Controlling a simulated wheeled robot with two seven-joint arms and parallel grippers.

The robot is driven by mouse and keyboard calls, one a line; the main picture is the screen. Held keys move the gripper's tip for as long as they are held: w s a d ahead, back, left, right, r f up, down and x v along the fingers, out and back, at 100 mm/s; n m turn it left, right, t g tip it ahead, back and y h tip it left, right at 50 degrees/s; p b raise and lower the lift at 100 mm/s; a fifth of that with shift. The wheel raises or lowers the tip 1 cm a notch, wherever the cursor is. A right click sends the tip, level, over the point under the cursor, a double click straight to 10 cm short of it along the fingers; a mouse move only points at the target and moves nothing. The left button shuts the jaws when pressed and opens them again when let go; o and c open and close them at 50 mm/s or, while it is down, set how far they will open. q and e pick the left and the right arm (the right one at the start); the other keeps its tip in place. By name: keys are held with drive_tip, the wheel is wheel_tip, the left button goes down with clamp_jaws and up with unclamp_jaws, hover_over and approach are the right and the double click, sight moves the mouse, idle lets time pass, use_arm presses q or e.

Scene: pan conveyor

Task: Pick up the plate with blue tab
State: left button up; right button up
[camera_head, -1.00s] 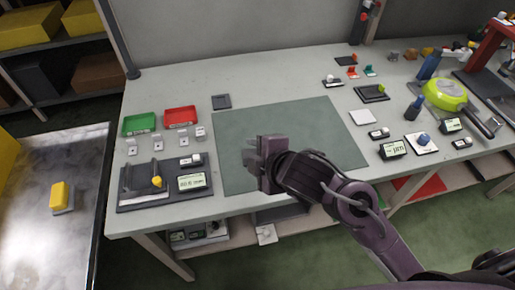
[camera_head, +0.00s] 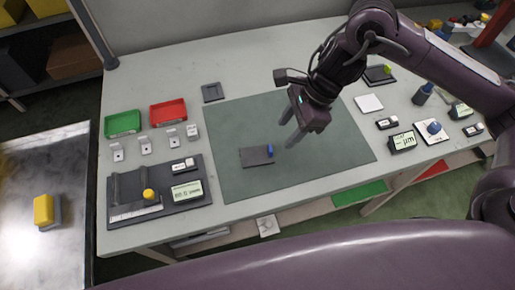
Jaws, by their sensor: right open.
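The plate with the blue tab (camera_head: 254,157) is a small dark grey rectangle lying flat on the green mat (camera_head: 225,125). Its blue tab (camera_head: 270,150) stands at the plate's right end. My right gripper (camera_head: 288,132) is open and empty, with its fingers pointing down and left. It appears above and just right of the tab, apart from the plate. My left gripper is not in view.
A grey gauge station with a yellow knob (camera_head: 149,194) stands left of the mat. A green tray (camera_head: 123,123) and a red tray (camera_head: 168,112) are behind it. Small display boxes (camera_head: 403,141) and a white square plate (camera_head: 369,103) lie right. The mat around the plate is clear.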

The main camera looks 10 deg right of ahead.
sight(259, 155)
drive_tip(key=x, duration=0.3)
drive_tip(key=p+x, duration=0.1)
drive_tip(key=x, duration=0.3)
drive_tip(key=shift+s+a+r, duration=0.15)
drive_tip(key=shift+a+r, duration=0.05)
drive_tip(key=shift+a, duration=0.2)
clamp_jaws()
